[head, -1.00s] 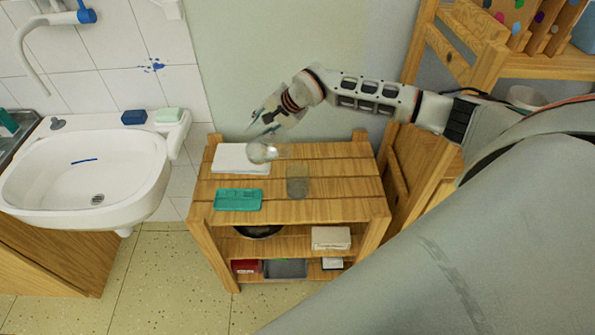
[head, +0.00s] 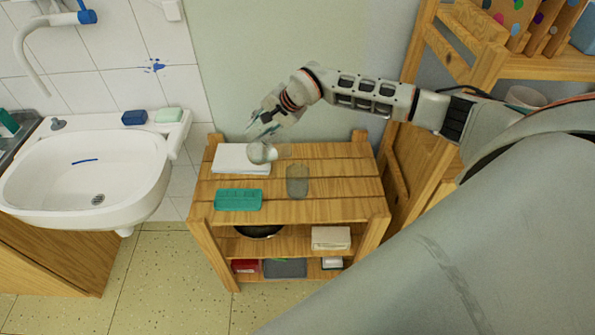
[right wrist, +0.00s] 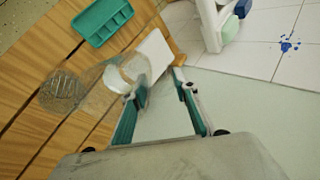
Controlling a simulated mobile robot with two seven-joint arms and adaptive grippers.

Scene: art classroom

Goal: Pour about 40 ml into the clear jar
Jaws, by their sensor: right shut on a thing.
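The clear jar (head: 297,182) stands upright on the top of the small wooden shelf unit, right of its middle; it also shows in the right wrist view (right wrist: 62,91). My right gripper (head: 262,134) is shut on a clear glass vessel (head: 261,153), held tilted above the shelf top, up and left of the jar in the head view. In the right wrist view the vessel (right wrist: 120,72) leans with its open end toward the jar. A pale patch shows in it; I cannot tell the liquid level or whether any is flowing. My left gripper is out of view.
A teal tray (head: 238,200) lies left of the jar, and white paper (head: 236,158) lies behind it. The shelf top (head: 345,180) is clear right of the jar. A sink (head: 85,175) is at the left, and wooden furniture (head: 470,65) stands at the right.

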